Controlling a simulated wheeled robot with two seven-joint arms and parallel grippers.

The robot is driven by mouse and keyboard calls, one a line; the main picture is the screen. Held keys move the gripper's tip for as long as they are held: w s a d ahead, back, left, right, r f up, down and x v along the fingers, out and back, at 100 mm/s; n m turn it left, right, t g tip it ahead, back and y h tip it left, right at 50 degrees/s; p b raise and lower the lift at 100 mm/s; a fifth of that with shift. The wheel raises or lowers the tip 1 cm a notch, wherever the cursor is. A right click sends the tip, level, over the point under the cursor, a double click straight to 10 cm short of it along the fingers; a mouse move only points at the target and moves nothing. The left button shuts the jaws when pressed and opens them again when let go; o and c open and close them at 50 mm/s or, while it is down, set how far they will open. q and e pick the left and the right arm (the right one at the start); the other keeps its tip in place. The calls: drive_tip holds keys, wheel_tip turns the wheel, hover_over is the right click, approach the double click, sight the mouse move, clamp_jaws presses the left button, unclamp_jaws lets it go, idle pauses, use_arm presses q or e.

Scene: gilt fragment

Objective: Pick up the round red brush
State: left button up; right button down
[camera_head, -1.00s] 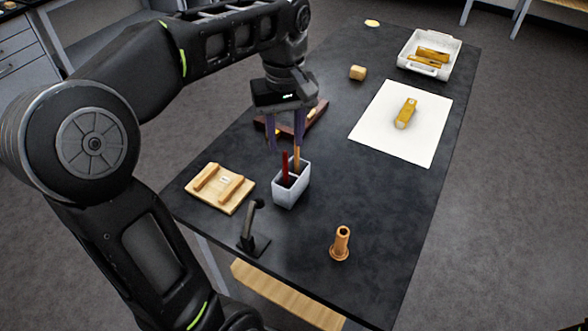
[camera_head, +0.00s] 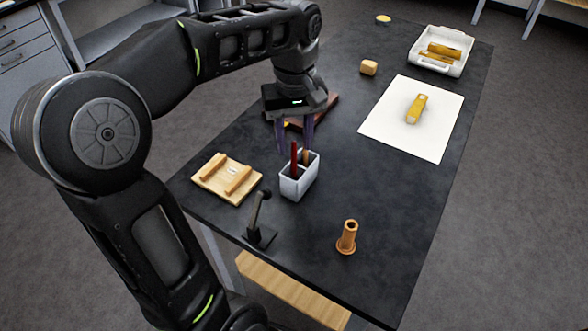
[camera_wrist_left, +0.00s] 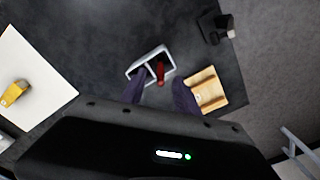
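The red brush (camera_head: 294,158) stands upright in a white two-compartment holder (camera_head: 298,188) near the table's left edge. In the left wrist view the red brush (camera_wrist_left: 161,74) shows in the holder's right part, between my fingers. In the left wrist view, the open fingers (camera_wrist_left: 158,92) frame the brush. Whether they touch it cannot be told. The brush's lower end is hidden in the holder.
A wooden rack (camera_head: 227,179) lies left of the holder, and a black stand (camera_head: 260,230) is in front. An orange-brown cylinder (camera_head: 347,237) stands front right. A dark red-brown piece (camera_head: 325,112) lies behind the gripper. White sheet (camera_head: 378,122) and tray (camera_head: 453,65) are farther right.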

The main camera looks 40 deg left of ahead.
sight(294, 155)
use_arm(q)
wheel_tip(294, 155, down, 4)
drive_tip(key=shift+f, duration=0.25)
drive_tip(key=shift+c, duration=0.5)
clamp_jaws()
idle(0.5)
